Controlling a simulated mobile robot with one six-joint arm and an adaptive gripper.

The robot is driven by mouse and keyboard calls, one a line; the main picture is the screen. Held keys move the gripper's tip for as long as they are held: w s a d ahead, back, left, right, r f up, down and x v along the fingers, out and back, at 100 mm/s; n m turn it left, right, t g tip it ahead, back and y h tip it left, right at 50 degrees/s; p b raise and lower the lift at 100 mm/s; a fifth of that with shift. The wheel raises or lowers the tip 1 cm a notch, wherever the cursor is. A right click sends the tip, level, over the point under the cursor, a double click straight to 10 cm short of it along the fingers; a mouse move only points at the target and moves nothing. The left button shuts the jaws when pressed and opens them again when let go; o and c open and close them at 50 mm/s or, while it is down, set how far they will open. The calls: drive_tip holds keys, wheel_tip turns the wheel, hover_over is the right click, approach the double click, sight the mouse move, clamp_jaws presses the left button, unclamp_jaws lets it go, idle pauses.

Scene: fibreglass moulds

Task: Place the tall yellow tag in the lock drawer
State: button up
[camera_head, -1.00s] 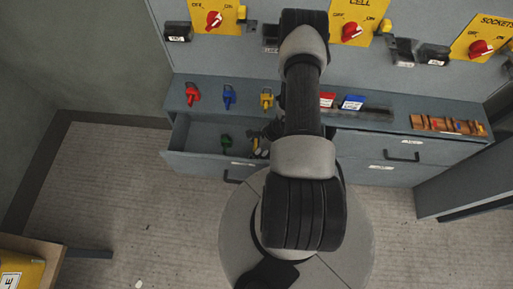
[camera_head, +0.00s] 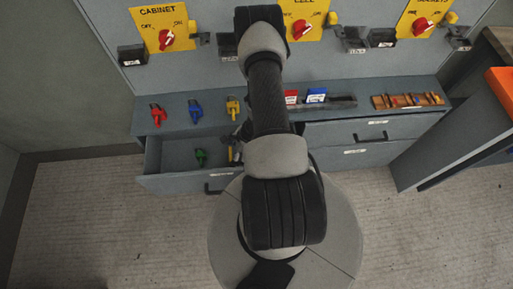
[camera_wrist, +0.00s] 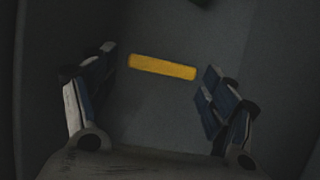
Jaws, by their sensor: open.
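In the wrist view a long yellow bar, which looks like the tall yellow tag (camera_wrist: 162,67), lies flat on a dark grey surface. My gripper (camera_wrist: 152,88) is open, its two fingers on either side of the near edge of the tag, with nothing held. The tag looks apart from both fingers. In the head view the lock drawer (camera_head: 150,160) at the left is pulled open. My gripper is over the right part of it, mostly hidden by my arm, with a bit of yellow showing beside it.
A green padlock (camera_head: 200,156) lies in the drawer. Red (camera_head: 157,113), blue (camera_head: 196,113) and yellow (camera_head: 233,109) padlocks stand on the ledge behind. Red and blue tags (camera_head: 316,95) and a wooden rack (camera_head: 407,100) are farther right. Closed drawers (camera_head: 365,137) are beside the open one.

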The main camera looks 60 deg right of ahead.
drive_tip(key=s+d+r+p, duration=0.2)
drive_tip(key=s+d, duration=0.6)
drive_tip(key=s, duration=0.2)
drive_tip(key=shift+d+p, duration=0.2)
drive_tip(key=shift+p, duration=0.15)
drive_tip(key=shift+w, duration=0.1)
